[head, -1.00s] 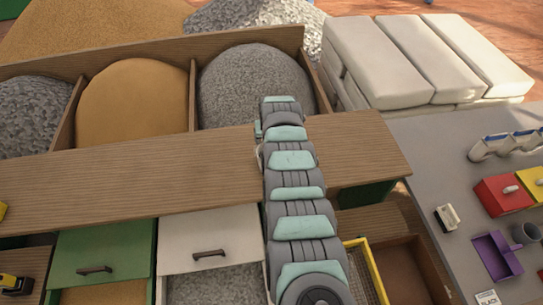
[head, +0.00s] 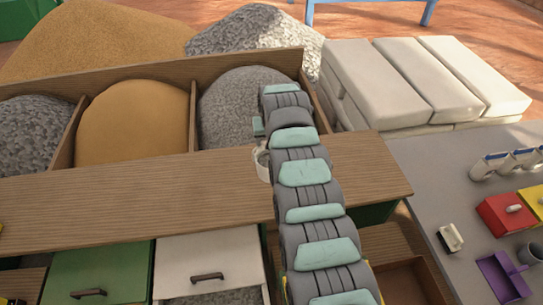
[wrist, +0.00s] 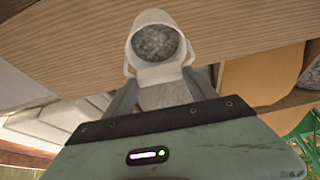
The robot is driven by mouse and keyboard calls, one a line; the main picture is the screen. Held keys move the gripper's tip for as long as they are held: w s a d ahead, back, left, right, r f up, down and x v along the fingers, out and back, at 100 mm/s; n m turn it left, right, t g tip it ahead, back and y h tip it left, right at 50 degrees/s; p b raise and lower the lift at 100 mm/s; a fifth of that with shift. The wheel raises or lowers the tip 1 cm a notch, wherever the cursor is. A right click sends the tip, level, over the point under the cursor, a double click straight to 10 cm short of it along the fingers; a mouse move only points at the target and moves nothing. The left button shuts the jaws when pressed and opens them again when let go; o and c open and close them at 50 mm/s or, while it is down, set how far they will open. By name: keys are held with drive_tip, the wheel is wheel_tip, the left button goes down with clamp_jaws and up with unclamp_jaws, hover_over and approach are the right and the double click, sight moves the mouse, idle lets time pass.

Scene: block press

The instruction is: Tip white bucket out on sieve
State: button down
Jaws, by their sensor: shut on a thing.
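The white bucket (wrist: 150,73) is in my gripper in the wrist view, with grey gravel (wrist: 158,43) inside its round mouth. My gripper (wrist: 163,84) is shut on it, one finger on each side. In the head view, part of the bucket (head: 263,164) shows left of my arm, over the wooden shelf; my arm hides the rest of it and most of the gripper. I cannot clearly make out the sieve; a thin yellow edge beside my lower arm may be its frame, mostly hidden.
Wooden bins with gravel (head: 38,135) and sand (head: 135,110) stand behind the wooden shelf (head: 130,200). Green (head: 97,270) and white (head: 210,262) drawers lie in front. White sacks (head: 420,80) are stacked at back right. A grey table (head: 430,170) with small items is at right.

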wheel_tip(320, 180, up, 15)
drive_tip(key=shift+f, duration=0.2)
idle(0.4)
